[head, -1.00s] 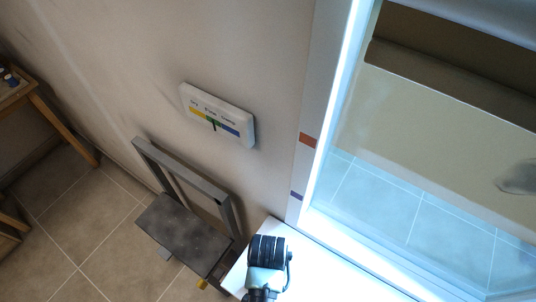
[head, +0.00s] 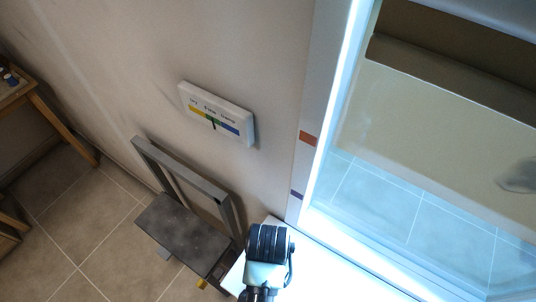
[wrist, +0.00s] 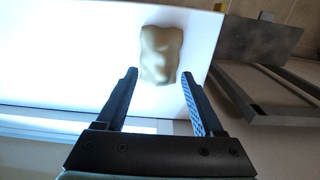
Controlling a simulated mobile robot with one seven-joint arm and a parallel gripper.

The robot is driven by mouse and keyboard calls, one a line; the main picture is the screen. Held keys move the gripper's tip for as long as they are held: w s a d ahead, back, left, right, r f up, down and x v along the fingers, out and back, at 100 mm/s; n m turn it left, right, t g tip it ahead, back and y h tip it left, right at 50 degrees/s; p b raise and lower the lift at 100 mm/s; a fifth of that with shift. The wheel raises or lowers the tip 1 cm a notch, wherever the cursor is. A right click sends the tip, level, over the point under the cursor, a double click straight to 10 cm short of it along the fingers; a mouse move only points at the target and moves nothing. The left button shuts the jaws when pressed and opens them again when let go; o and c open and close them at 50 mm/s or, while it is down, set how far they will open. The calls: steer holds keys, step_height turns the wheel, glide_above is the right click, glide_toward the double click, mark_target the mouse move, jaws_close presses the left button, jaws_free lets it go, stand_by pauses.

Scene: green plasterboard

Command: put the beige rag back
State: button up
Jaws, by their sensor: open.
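The beige rag (wrist: 161,50) is a small crumpled lump on a white surface (wrist: 60,50) in the wrist view. My gripper (wrist: 160,74) is open, with one dark finger on each side of the rag's near end. I see a gap between the rag and each finger; how high the fingers are above the surface I cannot tell. In the head view my arm reaches over the white surface (head: 325,272) at the bottom, and the rag does not show there.
A grey metal frame with a plate (head: 185,232) stands beside the white surface's left edge. A bright-edged glass panel (head: 420,200) rises to the right. A white wall box with coloured bars (head: 216,113) hangs above. A wooden table (head: 45,105) is far left.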

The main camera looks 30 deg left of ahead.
step_height(320, 180, up, 7)
steer(key=shift+r, duration=0.2)
steer(key=shift+s, duration=0.1)
stand_by(0.5)
